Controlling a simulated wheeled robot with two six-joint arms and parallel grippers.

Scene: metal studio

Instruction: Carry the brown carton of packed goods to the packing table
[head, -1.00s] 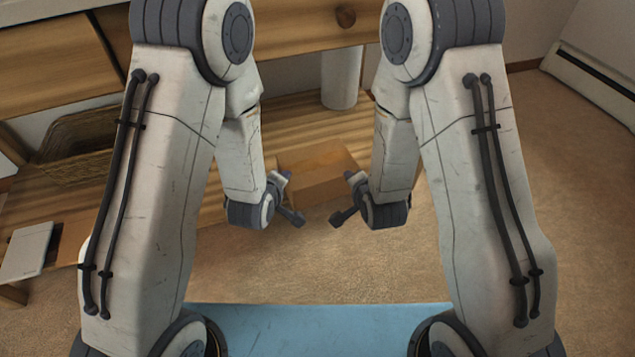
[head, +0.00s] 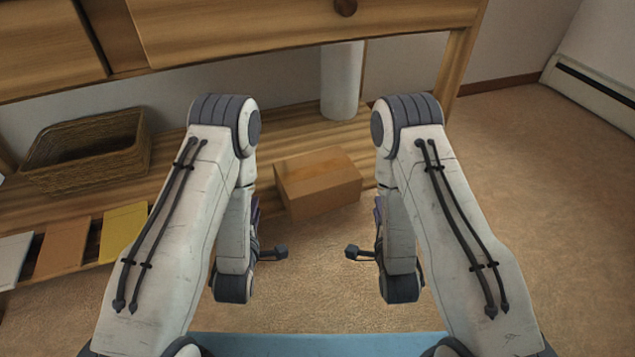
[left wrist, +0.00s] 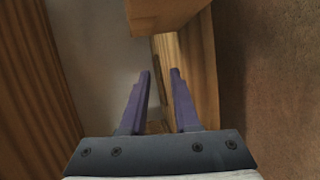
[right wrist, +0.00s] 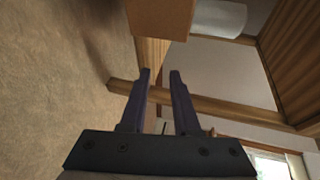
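The brown carton (head: 318,185), closed and box-shaped, sits at the front edge of the low wooden shelf under a drawer unit. Its near edge appears to overhang the shelf. My left gripper (head: 257,208) is at the carton's left front and my right gripper (head: 377,210) at its right front; both look apart from it. The carton also shows at the top of the left wrist view (left wrist: 185,50) and the right wrist view (right wrist: 160,18), beyond the fingertips. Both grippers are open and empty, their purple fingers parallel with a gap. I cannot tell which furniture is the packing table.
The drawer unit (head: 300,30) overhangs the low shelf (head: 280,135). A wicker basket (head: 85,150) and a white cylinder (head: 341,80) stand on the shelf. Flat yellow (head: 122,230), brown (head: 62,248) and white (head: 12,260) items lie at left. Carpet (head: 530,180) at right is clear.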

